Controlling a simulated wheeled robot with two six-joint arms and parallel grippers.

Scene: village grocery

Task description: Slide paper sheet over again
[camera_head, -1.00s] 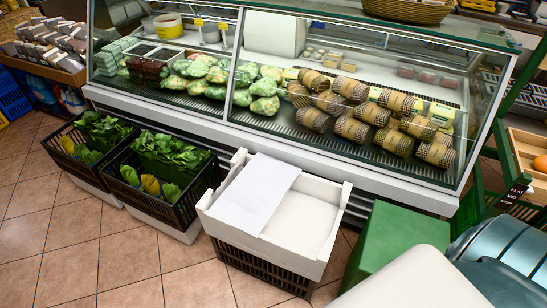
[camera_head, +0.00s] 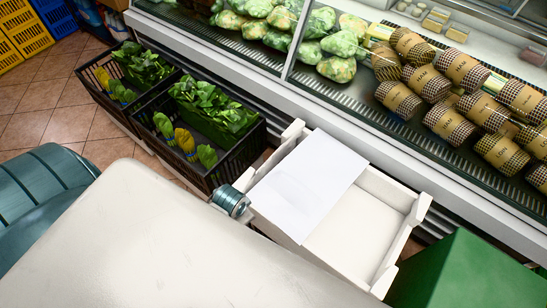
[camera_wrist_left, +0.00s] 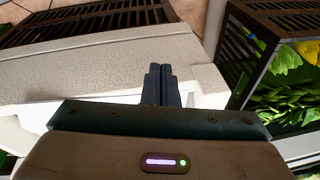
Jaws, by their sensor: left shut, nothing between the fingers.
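A white sheet of paper (camera_head: 307,185) lies flat over the left part of a white crate (camera_head: 395,278). The crate's right part is bare and empty. My left arm crosses the foreground of the head view and hides the crate's near left side; the left gripper's fingers are not visible there. In the left wrist view my left gripper (camera_wrist_left: 162,70) is shut and empty, its fingertips in front of the pale speckled crate wall (camera_wrist_left: 120,58). I cannot tell whether they touch it. The right gripper is not in view.
Black crates of leafy greens (camera_head: 216,108) stand left of the white crate. A glass display counter (camera_head: 440,185) with wrapped rolls runs behind it. A green box (camera_head: 460,275) stands at the right. Tiled floor (camera_head: 65,125) is clear at the left.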

